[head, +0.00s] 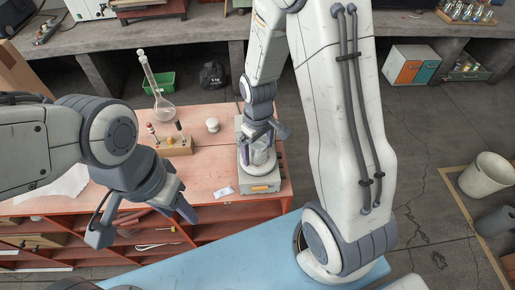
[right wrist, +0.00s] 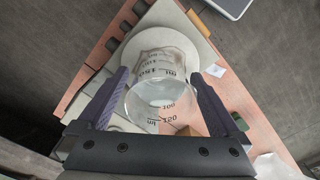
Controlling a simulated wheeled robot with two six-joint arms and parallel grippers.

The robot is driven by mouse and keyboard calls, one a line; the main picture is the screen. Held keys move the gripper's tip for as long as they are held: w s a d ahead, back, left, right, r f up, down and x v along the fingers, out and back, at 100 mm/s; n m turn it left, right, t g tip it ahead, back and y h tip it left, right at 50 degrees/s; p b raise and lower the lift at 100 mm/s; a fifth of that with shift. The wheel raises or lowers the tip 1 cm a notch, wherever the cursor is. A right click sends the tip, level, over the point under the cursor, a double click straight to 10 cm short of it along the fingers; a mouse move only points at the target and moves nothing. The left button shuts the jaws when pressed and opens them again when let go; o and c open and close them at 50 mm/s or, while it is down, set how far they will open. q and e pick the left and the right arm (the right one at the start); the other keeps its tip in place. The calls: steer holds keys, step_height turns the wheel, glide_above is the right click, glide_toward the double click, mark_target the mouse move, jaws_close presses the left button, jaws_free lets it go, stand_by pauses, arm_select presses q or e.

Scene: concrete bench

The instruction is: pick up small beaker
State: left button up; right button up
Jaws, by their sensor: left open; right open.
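The small beaker (head: 259,158) is clear glass and stands upright on the grey hotplate-like device (head: 260,183) at the right end of the red table. In the right wrist view the beaker (right wrist: 158,98) has dark volume marks and stands over a round white plate (right wrist: 176,45). My right gripper (head: 258,145) is open and points down at the beaker. Its fingers (right wrist: 160,80) lie on either side of the glass; I cannot tell whether they touch it. My left gripper (head: 143,222) is open and empty above the front left of the red table, away from the beaker.
A tall-necked flask (head: 162,107), a wooden block with small items (head: 174,147) and a white jar (head: 212,125) stand left of the device. A small white card (head: 223,192) lies near its front. A blue surface (head: 220,255) is in front.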

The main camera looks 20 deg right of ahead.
steer(key=c, duration=1.5)
steer(key=shift+r, duration=0.2)
